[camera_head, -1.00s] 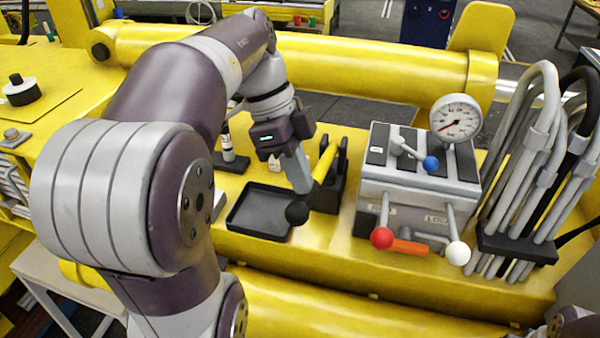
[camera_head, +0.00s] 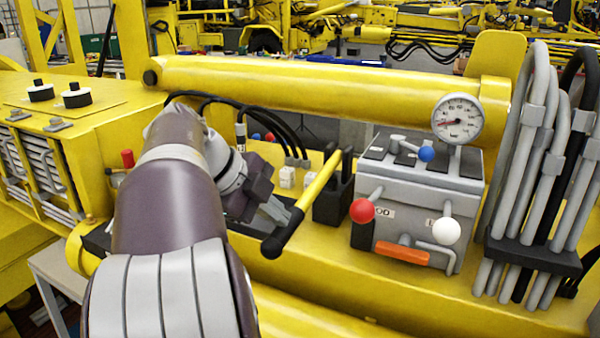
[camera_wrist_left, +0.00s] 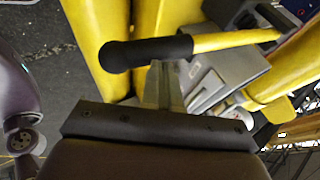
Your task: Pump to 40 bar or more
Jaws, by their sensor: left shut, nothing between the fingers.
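The pump lever is a yellow bar with a black grip (camera_head: 284,233), slanting toward the front left from its black bracket (camera_head: 334,200). My left gripper (camera_head: 284,213) is shut and empty, close against the left side of the grip; I cannot tell whether it touches. In the left wrist view the shut fingers (camera_wrist_left: 163,85) point at the black grip (camera_wrist_left: 148,52), which lies across their tips. The round pressure gauge (camera_head: 457,119) stands above the grey valve block (camera_head: 415,195). Its red needle points left, slightly down; the numbers are too small to read. My right gripper is not in view.
The valve block carries a blue knob (camera_head: 426,154), a red knob (camera_head: 362,211), a white knob (camera_head: 446,231) and an orange handle (camera_head: 402,253). Grey bent pipes (camera_head: 535,150) stand at right. A big yellow cylinder (camera_head: 330,90) runs behind. Black hoses rise behind my left arm.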

